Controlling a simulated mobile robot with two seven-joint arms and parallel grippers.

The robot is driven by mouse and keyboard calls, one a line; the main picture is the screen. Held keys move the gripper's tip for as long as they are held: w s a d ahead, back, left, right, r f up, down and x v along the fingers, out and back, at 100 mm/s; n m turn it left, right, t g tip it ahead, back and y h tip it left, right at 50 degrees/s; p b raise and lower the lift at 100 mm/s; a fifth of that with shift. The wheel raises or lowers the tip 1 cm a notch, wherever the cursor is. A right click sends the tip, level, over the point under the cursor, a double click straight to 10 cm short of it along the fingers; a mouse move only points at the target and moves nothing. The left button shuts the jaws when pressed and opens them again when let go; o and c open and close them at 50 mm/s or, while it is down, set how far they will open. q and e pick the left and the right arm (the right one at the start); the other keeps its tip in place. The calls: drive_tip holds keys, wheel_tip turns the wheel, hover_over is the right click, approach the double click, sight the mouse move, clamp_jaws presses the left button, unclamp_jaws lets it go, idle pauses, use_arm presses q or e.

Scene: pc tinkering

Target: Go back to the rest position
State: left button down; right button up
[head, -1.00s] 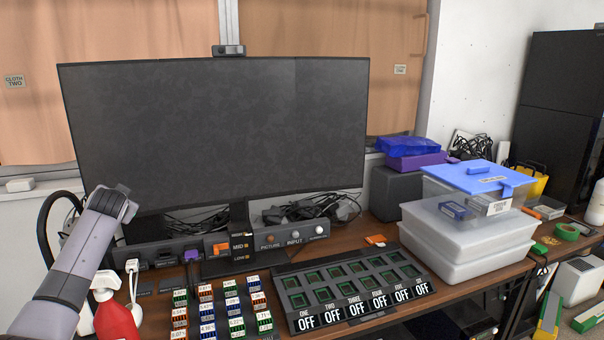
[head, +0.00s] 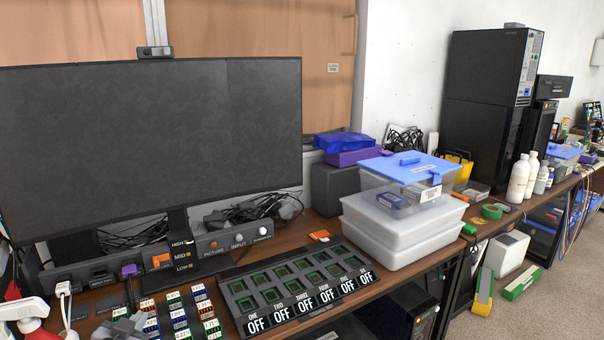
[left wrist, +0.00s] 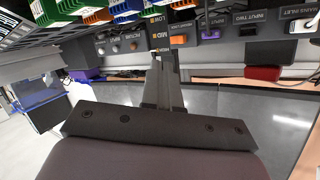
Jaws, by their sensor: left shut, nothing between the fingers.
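My left gripper (head: 122,328) shows only in part at the bottom edge of the head view, in front of the coloured modules at the bench's left front. In the left wrist view its fingers (left wrist: 164,62) are together with nothing between them. That view is upside down, with the control panel (left wrist: 195,38) at the top, beyond the fingertips. My right gripper is in neither view.
A large monitor (head: 150,140) stands behind a switch tray (head: 297,290) marked OFF. Coloured modules (head: 178,318) and a spray bottle (head: 24,312) are at the left front. White bins (head: 405,232) sit right of the tray. Open floor (head: 540,305) lies at the far right.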

use_arm(q)
drive_tip(key=s+d+f+g+h, duration=0.1)
drive_tip(key=s+d+f, duration=0.3)
drive_tip(key=s, duration=0.5)
drive_tip(key=s+d+f+g+h, duration=0.1)
drive_tip(key=s+d+f, duration=0.3)
drive_tip(key=s, duration=0.6)
drive_tip(key=s+d+f+g+h, duration=0.1)
drive_tip(key=s+d+f+g, duration=0.1)
drive_tip(key=s+d+f, duration=0.3)
drive_tip(key=s+d, duration=0.3)
drive_tip(key=s, duration=0.1)
drive_tip(key=shift+s+h, duration=0.3)
drive_tip(key=c, duration=1.4)
unclamp_jaws()
drive_tip(key=shift+s+d+r, duration=0.1)
drive_tip(key=shift+s+d, duration=0.15)
drive_tip(key=shift+s, duration=0.1)
drive_tip(key=shift+c, duration=0.2)
drive_tip(key=o, duration=0.4)
drive_tip(key=shift+s, duration=0.15)
drive_tip(key=shift+c, duration=0.2)
drive_tip(key=shift+d, duration=0.1)
